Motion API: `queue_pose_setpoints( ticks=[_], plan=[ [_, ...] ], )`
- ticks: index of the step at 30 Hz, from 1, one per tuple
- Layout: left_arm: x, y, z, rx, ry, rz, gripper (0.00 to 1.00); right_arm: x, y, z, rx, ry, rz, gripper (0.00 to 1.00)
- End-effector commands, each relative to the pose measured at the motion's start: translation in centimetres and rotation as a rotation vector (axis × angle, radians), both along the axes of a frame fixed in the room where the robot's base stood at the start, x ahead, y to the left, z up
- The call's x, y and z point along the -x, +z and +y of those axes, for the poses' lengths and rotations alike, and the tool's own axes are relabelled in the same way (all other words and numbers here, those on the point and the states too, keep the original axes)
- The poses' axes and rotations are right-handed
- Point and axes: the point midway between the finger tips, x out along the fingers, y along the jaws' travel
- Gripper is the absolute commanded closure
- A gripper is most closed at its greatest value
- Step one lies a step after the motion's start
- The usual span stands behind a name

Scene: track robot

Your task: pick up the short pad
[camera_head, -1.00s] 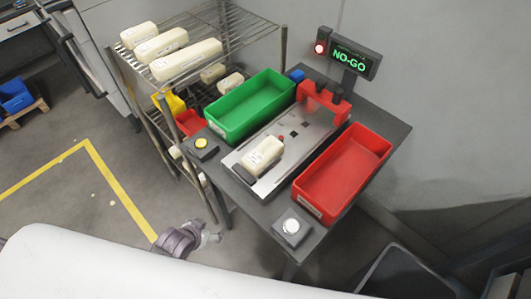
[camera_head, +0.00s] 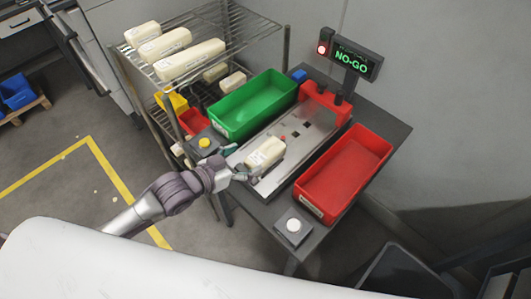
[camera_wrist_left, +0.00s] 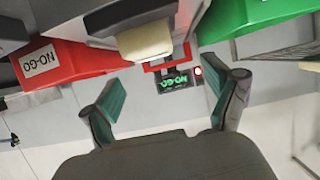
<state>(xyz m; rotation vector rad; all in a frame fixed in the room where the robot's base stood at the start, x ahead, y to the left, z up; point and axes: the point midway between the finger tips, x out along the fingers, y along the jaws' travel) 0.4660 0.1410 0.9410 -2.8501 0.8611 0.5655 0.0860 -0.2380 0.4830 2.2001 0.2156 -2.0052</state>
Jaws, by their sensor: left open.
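A short cream pad (camera_head: 266,152) with a label lies on the metal plate of the gauge fixture (camera_head: 305,135) on the table. My left gripper (camera_head: 246,168) is at the near left end of this pad, open and empty. In the left wrist view, which is upside down, the two teal-tipped fingers (camera_wrist_left: 162,90) are spread apart. The pad's end (camera_wrist_left: 146,40) shows ahead, within the gap between them and beyond the tips. Whether a finger touches the pad cannot be told. My right gripper is not in view.
A green bin (camera_head: 253,105) and a red bin (camera_head: 344,172) flank the fixture. A display (camera_head: 355,59) reads NO-GO, with a red light lit. Longer cream pads (camera_head: 190,59) lie on the wire rack (camera_head: 233,27), smaller ones below. Yellow (camera_head: 205,143) and white (camera_head: 293,225) buttons sit at the table's near edge.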

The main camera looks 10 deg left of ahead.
Motion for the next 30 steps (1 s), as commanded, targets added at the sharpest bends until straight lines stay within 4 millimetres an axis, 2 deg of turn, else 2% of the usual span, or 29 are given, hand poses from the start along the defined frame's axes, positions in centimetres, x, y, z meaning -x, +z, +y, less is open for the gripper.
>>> queue_pose_setpoints(
  ticks=[3,10,19,28,30],
  plan=[
    [-1.4,-0.6,-0.8,-0.001,0.002,0.0,0.12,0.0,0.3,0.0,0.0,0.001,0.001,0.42],
    [-2.3,-1.3,-1.8,0.0,0.002,0.002,0.12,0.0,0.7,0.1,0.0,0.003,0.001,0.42],
    [-4.9,-3.3,-4.1,-0.002,0.001,0.0,0.12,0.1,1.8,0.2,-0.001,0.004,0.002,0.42],
    [-5.2,-3.7,-4.3,-0.003,0.0,0.0,0.12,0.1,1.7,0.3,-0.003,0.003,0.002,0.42],
    [-5.2,-3.7,-4.3,-0.003,0.0,0.0,0.22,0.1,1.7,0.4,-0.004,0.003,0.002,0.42]
  ],
)
